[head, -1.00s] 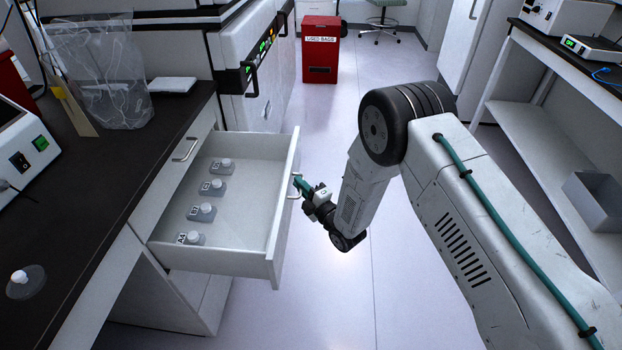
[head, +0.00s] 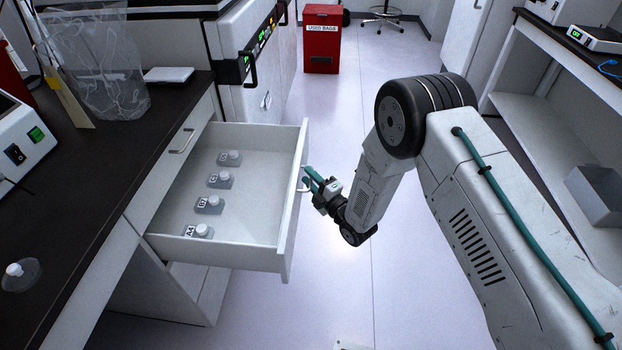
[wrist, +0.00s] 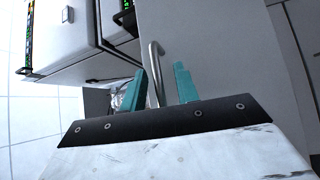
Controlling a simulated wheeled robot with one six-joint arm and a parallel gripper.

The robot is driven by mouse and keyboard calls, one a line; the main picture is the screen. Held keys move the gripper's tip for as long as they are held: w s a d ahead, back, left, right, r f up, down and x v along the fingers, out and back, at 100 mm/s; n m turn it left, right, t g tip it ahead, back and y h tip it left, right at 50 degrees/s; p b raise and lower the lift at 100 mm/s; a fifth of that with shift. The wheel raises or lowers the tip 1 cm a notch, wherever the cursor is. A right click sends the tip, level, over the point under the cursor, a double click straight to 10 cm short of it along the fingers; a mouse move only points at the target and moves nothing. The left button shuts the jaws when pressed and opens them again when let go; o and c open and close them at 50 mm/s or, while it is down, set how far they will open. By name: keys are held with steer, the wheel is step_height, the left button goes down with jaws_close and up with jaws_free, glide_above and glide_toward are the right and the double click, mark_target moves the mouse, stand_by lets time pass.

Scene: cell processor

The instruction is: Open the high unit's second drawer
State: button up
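A white drawer (head: 215,252) is pulled well out of the unit under the dark counter in the head view. Several small labelled bottles stand in a row inside it. Its metal handle (head: 304,186) is on the drawer's right-hand front face; it also shows in the wrist view (wrist: 154,62). My gripper (head: 310,176) is at this handle. In the wrist view its teal fingers (wrist: 160,86) are spread, with the handle between them and a gap visible on each side. The handle's far end is partly hidden.
A closed drawer front with a handle (head: 182,141) sits beside the open drawer. The dark counter (head: 90,175) holds a clear bag bin (head: 108,75). A red used-bags bin (head: 322,45) stands at the back.

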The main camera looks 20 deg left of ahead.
steer(key=r+v, duration=0.1)
steer(key=v, duration=0.6)
steer(key=shift+s+d+f, duration=0.2)
steer(key=shift+d+f, duration=0.15)
steer(key=shift+f, duration=0.2)
